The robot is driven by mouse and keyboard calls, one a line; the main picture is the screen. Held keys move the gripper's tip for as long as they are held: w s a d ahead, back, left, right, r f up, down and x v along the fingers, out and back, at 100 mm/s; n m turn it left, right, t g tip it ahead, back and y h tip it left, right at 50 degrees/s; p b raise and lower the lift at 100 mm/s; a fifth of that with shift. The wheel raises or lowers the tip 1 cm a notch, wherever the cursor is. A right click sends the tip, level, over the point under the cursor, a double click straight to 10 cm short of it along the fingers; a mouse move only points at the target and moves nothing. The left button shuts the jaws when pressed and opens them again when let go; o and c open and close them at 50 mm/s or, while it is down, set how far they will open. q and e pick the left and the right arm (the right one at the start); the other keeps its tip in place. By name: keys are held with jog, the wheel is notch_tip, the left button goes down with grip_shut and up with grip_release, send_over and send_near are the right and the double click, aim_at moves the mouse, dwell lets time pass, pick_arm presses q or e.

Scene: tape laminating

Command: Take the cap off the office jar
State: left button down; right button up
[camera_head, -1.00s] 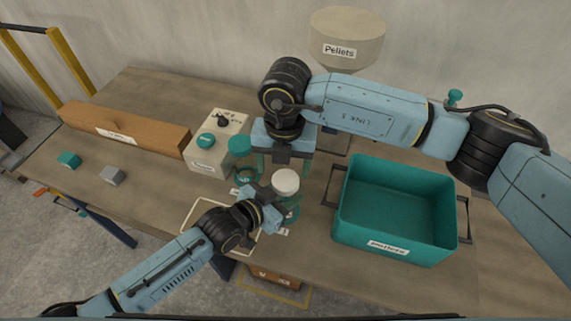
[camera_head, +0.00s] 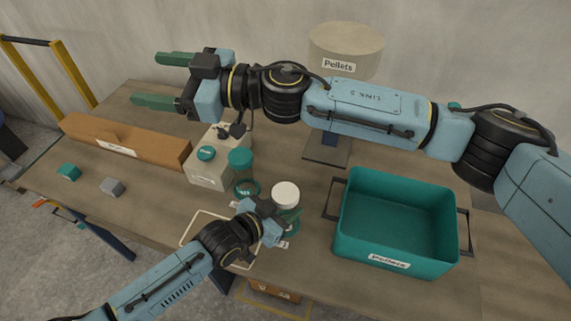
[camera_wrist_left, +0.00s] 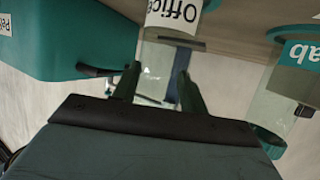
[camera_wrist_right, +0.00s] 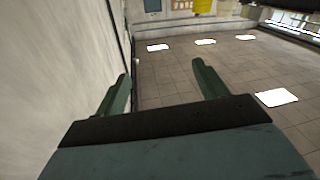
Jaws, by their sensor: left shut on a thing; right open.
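The office jar is a clear jar with a white cap (camera_head: 285,193) on top, standing near the front of the table. Its "Office" label (camera_wrist_left: 172,16) and glass body (camera_wrist_left: 157,68) show upside down in the left wrist view. My left gripper (camera_head: 281,224) comes in from the front left and is shut on the jar's body, below the cap; its fingers (camera_wrist_left: 155,88) lie on both sides of the glass. My right gripper (camera_head: 153,80) is open and empty, raised at the back left and pointing left, well away from the jar. Its empty fingers show in the right wrist view (camera_wrist_right: 160,85).
A teal-capped jar (camera_head: 241,160) stands close behind left of the office jar; part of its "Lab" label (camera_wrist_left: 302,54) shows. A teal pellets bin (camera_head: 395,250) stands right. A pale box (camera_head: 208,175) and brown beam (camera_head: 150,149) lie left. The pellets hopper (camera_head: 345,45) is behind.

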jog(key=w+d+f+m+t+h, duration=0.1)
jog(key=w+d+m+t+h, duration=0.2)
jog(key=w+m+t, duration=0.55)
jog(key=m+g+h, duration=1.1)
jog(key=m+h, duration=0.2)
jog(key=h, duration=0.2)
send_over(286, 193)
notch_tip(286, 193, down, 18)
jog(key=shift+w+r, duration=0.1)
jog(key=shift+r, duration=0.15)
jog(key=shift+f, duration=3.9)
jog(key=c, duration=1)
jog(key=shift+n, duration=1.55)
